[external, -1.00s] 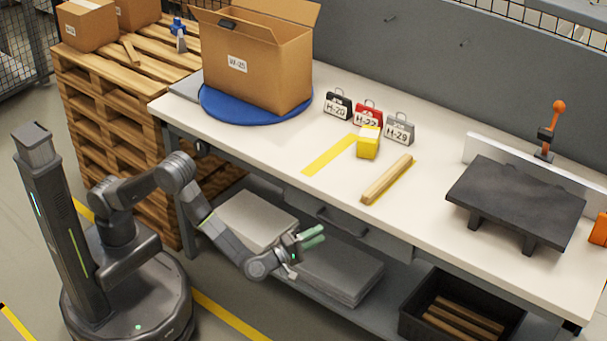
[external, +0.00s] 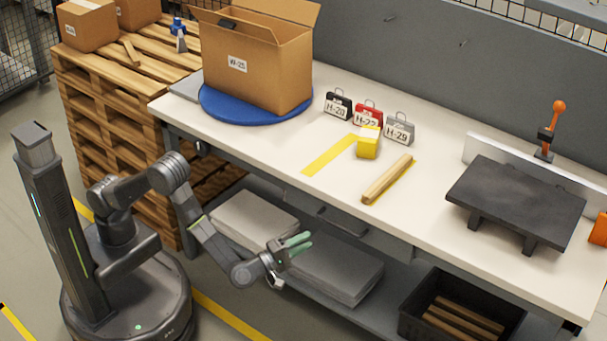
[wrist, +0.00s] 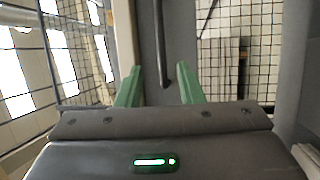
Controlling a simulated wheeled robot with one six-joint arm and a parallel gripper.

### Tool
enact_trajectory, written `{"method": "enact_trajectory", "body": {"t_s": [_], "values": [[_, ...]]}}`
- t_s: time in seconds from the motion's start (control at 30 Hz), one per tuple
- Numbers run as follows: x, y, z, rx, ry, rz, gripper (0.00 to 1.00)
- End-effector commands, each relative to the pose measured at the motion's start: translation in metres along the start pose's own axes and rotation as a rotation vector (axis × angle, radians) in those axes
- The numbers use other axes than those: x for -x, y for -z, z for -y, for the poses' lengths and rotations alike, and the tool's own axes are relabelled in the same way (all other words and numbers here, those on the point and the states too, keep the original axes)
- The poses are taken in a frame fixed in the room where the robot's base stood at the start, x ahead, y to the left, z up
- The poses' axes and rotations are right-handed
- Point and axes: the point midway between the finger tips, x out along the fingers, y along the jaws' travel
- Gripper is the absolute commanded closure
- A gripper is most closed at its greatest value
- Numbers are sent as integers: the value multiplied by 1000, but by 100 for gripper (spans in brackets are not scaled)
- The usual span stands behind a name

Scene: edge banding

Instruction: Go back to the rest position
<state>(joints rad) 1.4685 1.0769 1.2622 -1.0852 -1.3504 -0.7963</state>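My gripper (external: 300,243) is in front of the workbench, below the level of its top, beside the lower shelf in the external view. Its green fingers point to the right. In the wrist view my gripper (wrist: 159,88) shows its two fingers apart with nothing between them, so it is open and empty. A dark bar on a grey panel shows beyond the fingers there. My gripper touches nothing that I can make out.
The white workbench (external: 270,150) carries a cardboard box (external: 265,75) on a blue disc (external: 215,108), a yellow block (external: 368,143), a wooden strip (external: 387,180) and a black stand (external: 515,198). Grey sheets (external: 335,270) lie on the shelf. A pallet stack (external: 110,120) stands behind my base.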

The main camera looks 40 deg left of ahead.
Motion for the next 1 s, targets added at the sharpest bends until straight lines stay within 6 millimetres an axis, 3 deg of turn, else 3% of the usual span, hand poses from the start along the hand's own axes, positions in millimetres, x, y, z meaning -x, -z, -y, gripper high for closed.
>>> {"method": "enact_trajectory", "body": {"t_s": [0.4,0.63,1.0], "values": [[-83,1,4,0,2,-3,66],[-120,1,4,-1,3,-2,66],[-113,-4,0,-2,4,0,66]]}}
